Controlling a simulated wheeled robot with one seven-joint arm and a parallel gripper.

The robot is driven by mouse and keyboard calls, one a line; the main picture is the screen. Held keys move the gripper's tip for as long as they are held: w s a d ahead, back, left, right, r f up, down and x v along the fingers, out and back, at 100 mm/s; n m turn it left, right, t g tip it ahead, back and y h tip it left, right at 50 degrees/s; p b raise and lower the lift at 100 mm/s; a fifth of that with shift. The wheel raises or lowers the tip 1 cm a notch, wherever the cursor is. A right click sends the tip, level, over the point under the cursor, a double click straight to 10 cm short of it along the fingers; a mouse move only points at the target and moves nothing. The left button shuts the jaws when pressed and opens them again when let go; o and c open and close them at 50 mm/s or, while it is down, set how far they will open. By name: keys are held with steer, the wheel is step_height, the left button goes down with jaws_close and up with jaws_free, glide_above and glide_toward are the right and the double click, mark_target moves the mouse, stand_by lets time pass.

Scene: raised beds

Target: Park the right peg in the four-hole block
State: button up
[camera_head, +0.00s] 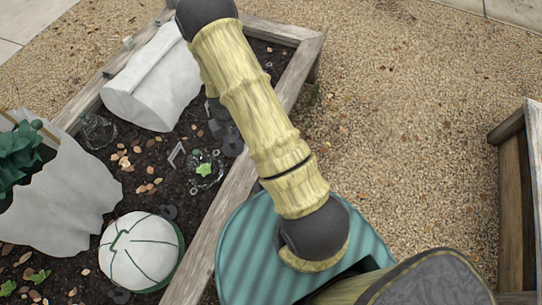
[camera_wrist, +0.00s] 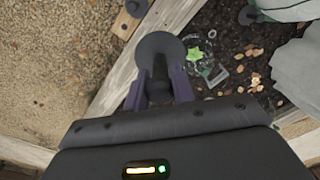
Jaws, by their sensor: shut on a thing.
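In the wrist view my gripper (camera_wrist: 161,88) has its two purple fingers shut on a dark grey peg (camera_wrist: 159,52). The peg has a broad round disc at its far end and a darker stem between the fingers. A small wooden block (camera_wrist: 129,20) is cut off by the top edge of the wrist view. It shows a dark hole and a dark round knob, perhaps another peg. The held peg is apart from the block in the picture, below and right of it.
A weathered plank rim (camera_head: 225,215) edges the soil bed. In it are a white cloth-covered bundle (camera_head: 147,82), a white dome (camera_head: 139,250), a plant in a pale bag (camera_head: 58,195) and a clear dish with a green leaf (camera_head: 204,170). Gravel (camera_head: 400,120) lies open to the right.

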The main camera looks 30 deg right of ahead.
steer(key=s+d+f+b, duration=0.2)
steer(key=d+f+b, duration=1.1)
steer(key=f+b, duration=0.4)
steer(key=shift+d+f+n, duration=0.35)
steer(key=shift+f+n, duration=0.05)
steer(key=shift+f, duration=0.05)
steer(key=shift+f, duration=0.2)
